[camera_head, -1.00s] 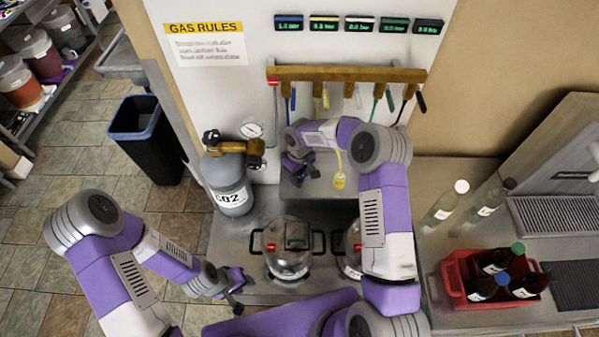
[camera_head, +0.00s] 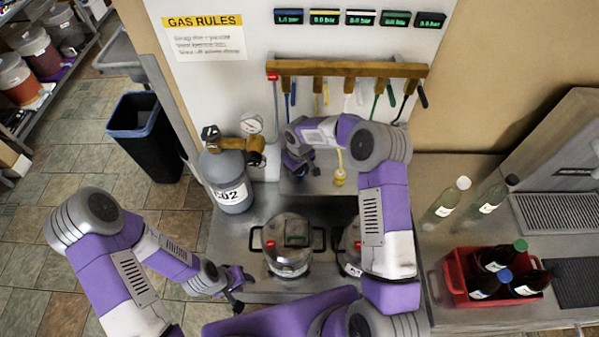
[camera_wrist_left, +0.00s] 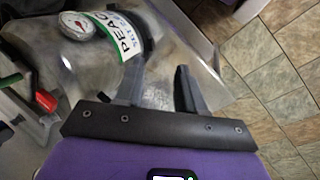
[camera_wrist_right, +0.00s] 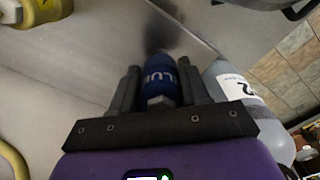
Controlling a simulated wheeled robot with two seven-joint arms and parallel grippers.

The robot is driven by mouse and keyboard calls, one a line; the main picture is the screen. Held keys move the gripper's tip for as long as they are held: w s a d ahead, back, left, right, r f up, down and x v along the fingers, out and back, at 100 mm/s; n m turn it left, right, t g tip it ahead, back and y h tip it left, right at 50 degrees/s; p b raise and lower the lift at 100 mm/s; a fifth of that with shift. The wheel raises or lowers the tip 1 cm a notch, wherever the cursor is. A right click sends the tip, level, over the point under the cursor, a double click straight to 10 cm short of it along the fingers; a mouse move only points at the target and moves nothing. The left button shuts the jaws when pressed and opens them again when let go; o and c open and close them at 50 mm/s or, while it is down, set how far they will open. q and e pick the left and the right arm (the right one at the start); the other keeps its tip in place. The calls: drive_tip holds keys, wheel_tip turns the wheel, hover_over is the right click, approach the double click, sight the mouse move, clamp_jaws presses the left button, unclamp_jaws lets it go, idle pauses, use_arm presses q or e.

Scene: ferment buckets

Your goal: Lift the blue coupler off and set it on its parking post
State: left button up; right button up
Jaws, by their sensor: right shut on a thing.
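The blue coupler (camera_wrist_right: 161,80), a blue cylinder with white lettering, sits between the fingers of my right gripper (camera_wrist_right: 160,88), which is shut on it. In the head view my right gripper (camera_head: 300,168) is over the grey shelf below the hose rack, and the coupler is mostly hidden there. I cannot tell whether its lower end touches anything, and I cannot make out its parking post. My left gripper (camera_head: 243,290) is open and empty beside the left keg (camera_head: 288,262). Its spread fingers also show in the left wrist view (camera_wrist_left: 158,88).
A yellow coupler (camera_head: 339,178) hangs on its hose right of my right gripper. The CO2 cylinder (camera_head: 228,180) with its brass regulator stands close on the left. A second keg (camera_head: 349,262) is partly behind my right arm. A red crate (camera_head: 455,285) of bottles is at right.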

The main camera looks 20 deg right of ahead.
drive_tip(key=shift+f+b, duration=0.1)
drive_tip(key=shift+b, duration=0.2)
idle(0.8)
drive_tip(key=shift+f+b, duration=1.45)
drive_tip(key=shift+b, duration=0.3)
idle(1.9)
drive_tip(key=o, duration=1.7)
drive_tip(key=shift+r, duration=0.1)
drive_tip(key=shift+r+p, duration=2.1)
drive_tip(key=shift+r, duration=1.6)
drive_tip(key=shift+s+f, duration=0.1)
